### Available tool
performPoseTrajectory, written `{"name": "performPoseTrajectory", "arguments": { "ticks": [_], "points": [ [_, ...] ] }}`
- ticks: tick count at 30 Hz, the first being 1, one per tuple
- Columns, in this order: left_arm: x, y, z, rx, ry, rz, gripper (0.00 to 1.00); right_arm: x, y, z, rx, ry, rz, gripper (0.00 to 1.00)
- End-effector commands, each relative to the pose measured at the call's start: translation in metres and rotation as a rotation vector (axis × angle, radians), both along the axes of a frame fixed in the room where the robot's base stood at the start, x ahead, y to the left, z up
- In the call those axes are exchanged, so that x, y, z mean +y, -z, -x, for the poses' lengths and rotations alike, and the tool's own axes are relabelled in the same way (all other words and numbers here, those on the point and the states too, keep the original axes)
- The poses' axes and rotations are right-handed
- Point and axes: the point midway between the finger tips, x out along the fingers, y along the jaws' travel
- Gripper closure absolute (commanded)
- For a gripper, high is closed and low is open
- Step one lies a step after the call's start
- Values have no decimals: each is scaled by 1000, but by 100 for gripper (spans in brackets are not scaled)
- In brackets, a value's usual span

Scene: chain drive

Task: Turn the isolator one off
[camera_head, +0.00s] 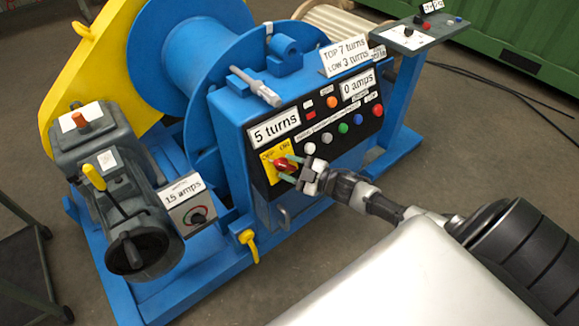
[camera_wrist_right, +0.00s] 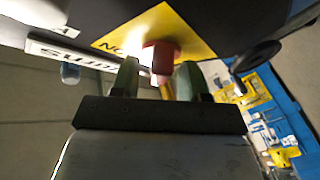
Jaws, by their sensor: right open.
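The isolator's red rotary knob (camera_head: 284,164) sits on a yellow plate (camera_head: 270,156) with black lettering, at the lower left of the dark panel on the blue machine. My right gripper (camera_head: 289,169) is at the knob, its fingers pointing toward the panel. In the right wrist view the red knob (camera_wrist_right: 160,52) lies between and just beyond the two green fingertips (camera_wrist_right: 159,78), in front of the yellow plate (camera_wrist_right: 180,28). The fingers are apart, one on each side; contact with the knob cannot be made out. The knob's exact setting is unclear. My left gripper is not in view.
White, green, blue and red buttons (camera_head: 343,128) run along the panel right of the knob. Signs read "5 turns" (camera_head: 273,127) and "0 amps" (camera_head: 357,85). A yellow lever (camera_head: 248,243) hangs below. A grey motor unit (camera_head: 110,190) stands at left. Floor is open at right.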

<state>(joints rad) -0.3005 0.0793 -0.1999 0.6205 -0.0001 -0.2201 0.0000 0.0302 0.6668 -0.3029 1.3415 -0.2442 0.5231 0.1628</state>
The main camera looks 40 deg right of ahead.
Motion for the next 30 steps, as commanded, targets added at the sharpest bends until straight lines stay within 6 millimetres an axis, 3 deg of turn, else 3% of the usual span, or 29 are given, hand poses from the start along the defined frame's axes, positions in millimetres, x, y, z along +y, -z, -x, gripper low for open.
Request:
{"name": "performPoseTrajectory", "arguments": {
  "ticks": [15, 21, 30],
  "points": [
    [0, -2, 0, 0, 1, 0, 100, -43, 0, 78, 3, -1, 2, 55],
    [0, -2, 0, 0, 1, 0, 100, -51, -1, 91, 0, -1, 2, 55],
    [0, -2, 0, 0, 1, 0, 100, -51, -1, 92, -2, -1, 1, 55]
  ]
}}
